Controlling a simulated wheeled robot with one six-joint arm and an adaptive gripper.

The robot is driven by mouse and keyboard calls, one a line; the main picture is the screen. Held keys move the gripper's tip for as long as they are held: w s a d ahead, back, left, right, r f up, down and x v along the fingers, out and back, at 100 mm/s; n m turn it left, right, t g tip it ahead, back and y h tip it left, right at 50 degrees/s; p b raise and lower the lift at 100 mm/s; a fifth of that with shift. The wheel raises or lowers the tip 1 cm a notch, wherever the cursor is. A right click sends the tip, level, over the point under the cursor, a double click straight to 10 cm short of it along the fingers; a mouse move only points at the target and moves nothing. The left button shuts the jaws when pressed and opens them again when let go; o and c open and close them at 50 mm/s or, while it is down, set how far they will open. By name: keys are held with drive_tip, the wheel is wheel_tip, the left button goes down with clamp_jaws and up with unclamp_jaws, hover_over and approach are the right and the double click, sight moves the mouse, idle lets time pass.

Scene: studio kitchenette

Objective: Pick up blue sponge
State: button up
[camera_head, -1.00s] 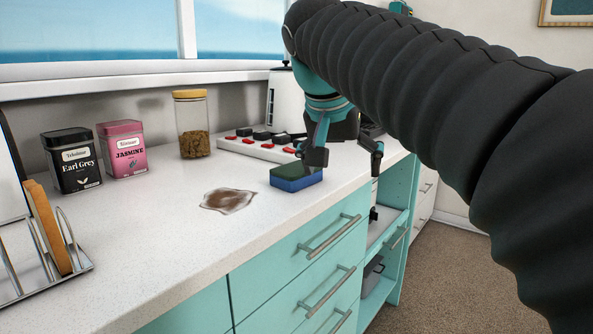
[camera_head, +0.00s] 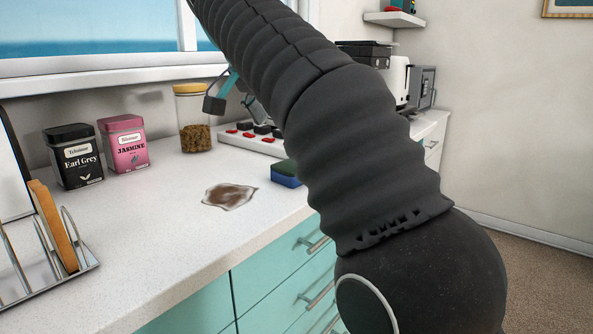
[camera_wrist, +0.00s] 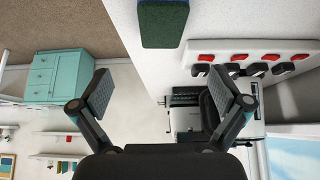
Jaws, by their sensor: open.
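The blue sponge (camera_head: 285,180) with a dark green top lies on the white counter, partly hidden behind my arm in the head view. In the wrist view the sponge (camera_wrist: 163,24) shows its green face at the top edge, cut off by the frame. My gripper (camera_wrist: 160,98) is open and empty, its two fingers wide apart, with the sponge beyond the fingertips and not between them.
A brown spill (camera_head: 229,196) lies left of the sponge. A black tea tin (camera_head: 74,158), a pink tin (camera_head: 124,145), a glass jar (camera_head: 194,120) and a strip with red and black pieces (camera_head: 247,145) stand behind. A metal rack (camera_head: 60,262) is at the left.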

drive_tip(key=x, duration=0.5)
drive_tip(key=shift+w+f, duration=0.1)
drive_tip(key=shift+s+a+f+x, duration=0.1)
drive_tip(key=shift+x, duration=0.8)
drive_tip(key=shift+s+a+f+x, duration=0.1)
drive_tip(key=shift+x, duration=0.85)
drive_tip(key=shift+s+a+f+x, duration=0.1)
drive_tip(key=shift+a+x, duration=0.05)
drive_tip(key=shift+x, duration=0.75)
drive_tip(key=shift+c, duration=0.3)
drive_tip(key=c, duration=0.8)
